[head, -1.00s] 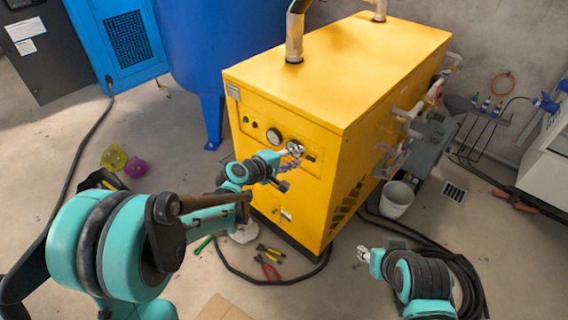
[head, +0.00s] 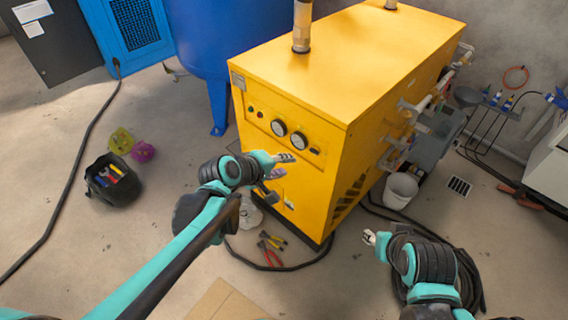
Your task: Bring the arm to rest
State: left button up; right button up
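My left arm comes in from the lower left, and its gripper (head: 285,158) is in front of the yellow machine's (head: 375,60) front panel, below two round gauges (head: 288,134). The gripper is small in the view, and I cannot tell whether its fingers are open or shut. My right gripper (head: 370,237) is at the lower right, over the floor beside a coil of black hose. Its fingers are also too small to read. I see nothing clearly held in either gripper.
A black tool bucket (head: 113,180) stands on the floor at left, near yellow and purple objects (head: 143,151). Pliers (head: 270,248) lie before the machine. A white bucket (head: 400,190) stands at its right. A black hose (head: 70,175) crosses the left floor.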

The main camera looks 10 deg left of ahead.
dwell(0.3)
pick_arm(q)
jog(key=s+a+f+m+g+y, duration=0.1)
jog(key=s+a+m, duration=0.3)
jog(key=s, duration=0.4)
jog(key=s+a+f+m+g+y, duration=0.1)
jog(key=s+a+m+y, duration=0.3)
jog(key=s, duration=0.5)
jog(key=shift+a+m+y, duration=0.3)
jog(key=shift+a+m, duration=0.4)
jog(key=shift+a, duration=0.35)
